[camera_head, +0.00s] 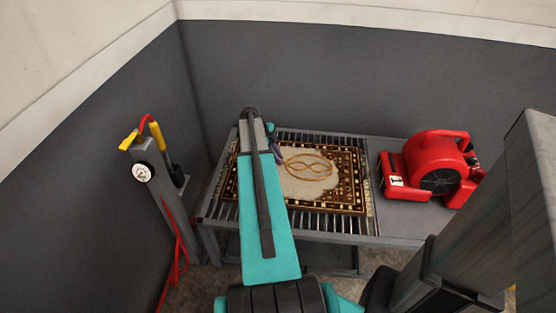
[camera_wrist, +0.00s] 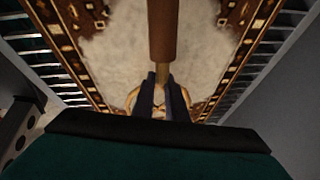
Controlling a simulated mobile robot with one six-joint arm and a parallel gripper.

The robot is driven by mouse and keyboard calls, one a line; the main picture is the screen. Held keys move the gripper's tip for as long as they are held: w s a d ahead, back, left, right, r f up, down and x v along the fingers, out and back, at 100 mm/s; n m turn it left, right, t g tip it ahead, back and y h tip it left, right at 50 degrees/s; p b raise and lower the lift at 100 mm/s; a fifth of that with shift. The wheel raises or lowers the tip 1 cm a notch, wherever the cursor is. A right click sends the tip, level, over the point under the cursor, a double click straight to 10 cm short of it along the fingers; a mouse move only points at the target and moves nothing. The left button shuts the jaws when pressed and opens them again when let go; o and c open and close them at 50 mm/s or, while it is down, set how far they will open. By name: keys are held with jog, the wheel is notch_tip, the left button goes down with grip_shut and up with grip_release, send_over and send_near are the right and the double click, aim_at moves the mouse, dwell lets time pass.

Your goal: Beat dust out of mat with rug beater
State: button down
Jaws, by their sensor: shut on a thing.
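The mat (camera_head: 345,190), with a brown patterned border and a pale, dusty-looking centre, lies flat on a slatted metal rack. It fills much of the wrist view (camera_wrist: 110,55). The rug beater (camera_head: 308,166) has a tan looped head, which shows over the mat's pale centre. My gripper (camera_head: 277,156) is shut on the beater's brown handle (camera_wrist: 162,35), between its dark fingers (camera_wrist: 161,82). In the wrist view the fingers and my wrist hide part of the looped head. I cannot tell whether the head touches the mat.
The slatted rack (camera_head: 335,232) stands near the corner walls. A red blower (camera_head: 440,165) sits on the grey surface to its right. A grey post (camera_head: 155,200) with a gauge, yellow handles and a red hose (camera_head: 180,250) stands at left.

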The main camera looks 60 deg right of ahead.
dwell(0.3)
notch_tip(320, 180, down, 5)
jog(key=b, duration=0.2)
jog(key=shift+r+b, duration=0.2)
jog(key=shift+b, duration=0.2)
jog(key=shift+r+p, duration=1)
jog(key=shift+r, duration=1.35)
notch_tip(320, 180, down, 5)
jog(key=b, duration=0.2)
jog(key=shift+b, duration=0.4)
jog(key=shift+r+p, duration=1.1)
jog(key=shift+r, duration=1.35)
